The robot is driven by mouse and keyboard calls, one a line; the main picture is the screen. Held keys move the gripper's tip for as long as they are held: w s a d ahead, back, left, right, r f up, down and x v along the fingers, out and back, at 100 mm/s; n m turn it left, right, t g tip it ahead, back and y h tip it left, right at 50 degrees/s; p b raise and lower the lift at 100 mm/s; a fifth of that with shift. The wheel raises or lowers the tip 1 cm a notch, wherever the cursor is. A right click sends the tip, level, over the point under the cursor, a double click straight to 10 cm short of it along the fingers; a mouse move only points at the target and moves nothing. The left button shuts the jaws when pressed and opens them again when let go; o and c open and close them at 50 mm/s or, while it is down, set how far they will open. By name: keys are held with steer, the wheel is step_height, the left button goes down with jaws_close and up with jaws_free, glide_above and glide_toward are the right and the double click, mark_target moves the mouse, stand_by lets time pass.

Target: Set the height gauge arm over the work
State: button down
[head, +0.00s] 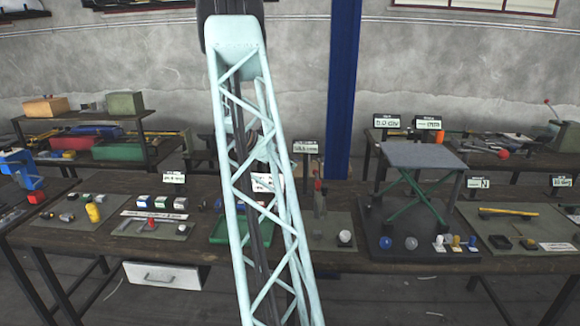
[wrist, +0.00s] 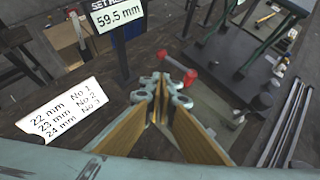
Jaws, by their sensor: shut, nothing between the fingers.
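The height gauge appears to be the grey upright (head: 320,203) with a red part on top, on a grey mat (head: 328,236) just right of my arm in the head view. A sign (wrist: 116,27) reads 59.5 mm. In the head view my arm hides the gripper and part of this station.
A white card (wrist: 60,112) lists 22, 23 and 24 mm. A green tray (head: 228,231) lies left, partly behind my arm.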

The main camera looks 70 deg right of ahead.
steer(key=d+r+b+x, duration=0.1)
steer(key=x, duration=1)
steer(key=shift+s+d, duration=0.15)
steer(key=shift+s, duration=0.25)
steer(key=shift+d, duration=0.1)
